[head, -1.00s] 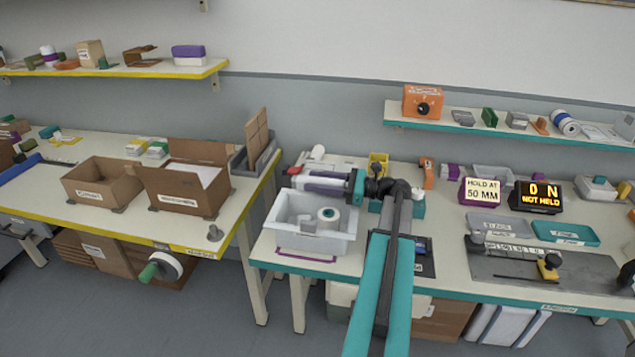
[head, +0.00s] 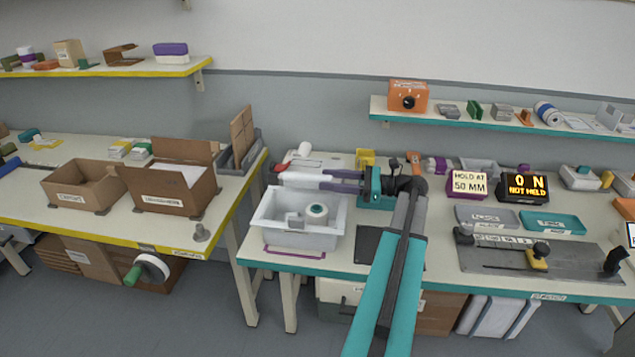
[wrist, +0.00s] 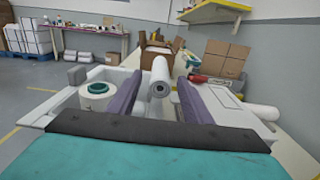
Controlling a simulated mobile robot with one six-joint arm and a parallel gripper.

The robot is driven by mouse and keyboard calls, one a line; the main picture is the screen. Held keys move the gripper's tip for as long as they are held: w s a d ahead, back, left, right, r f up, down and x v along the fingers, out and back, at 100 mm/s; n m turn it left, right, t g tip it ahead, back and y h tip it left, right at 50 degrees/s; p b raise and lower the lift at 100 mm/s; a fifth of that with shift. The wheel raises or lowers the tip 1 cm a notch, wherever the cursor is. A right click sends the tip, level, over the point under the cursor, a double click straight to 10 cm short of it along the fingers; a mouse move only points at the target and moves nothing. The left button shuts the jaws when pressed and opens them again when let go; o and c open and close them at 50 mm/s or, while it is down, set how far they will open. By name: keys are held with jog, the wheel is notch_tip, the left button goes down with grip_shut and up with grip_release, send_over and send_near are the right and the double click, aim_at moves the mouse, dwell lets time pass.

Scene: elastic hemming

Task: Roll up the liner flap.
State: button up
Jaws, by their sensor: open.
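My gripper (head: 283,178) is open, with its fingers spread and pointing left over the back of the white bin on the near bench. In the wrist view the two purple-grey fingers (wrist: 162,88) have a clear gap between them. A white roll (wrist: 160,74) shows in line with that gap, apparently beyond the fingertips. An open cardboard carton (head: 165,202) with raised flaps and a white sheet (head: 186,172) inside stands on the left bench. I cannot tell which piece is the liner flap. The carton is well away from my gripper.
The white bin (head: 272,229) holds a roll (head: 317,213) with a teal core. A second open carton (head: 75,197) stands left of the first. A display reading "0 N NOT HELD" (head: 528,188) and a "HOLD AT 50 MM" sign (head: 468,184) stand right. A gap separates the benches.

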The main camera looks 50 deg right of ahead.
jog(key=v, duration=0.5)
jog(key=shift+s+d+b, duration=0.15)
jog(key=shift+s+b, duration=0.1)
jog(key=shift+b, duration=0.15)
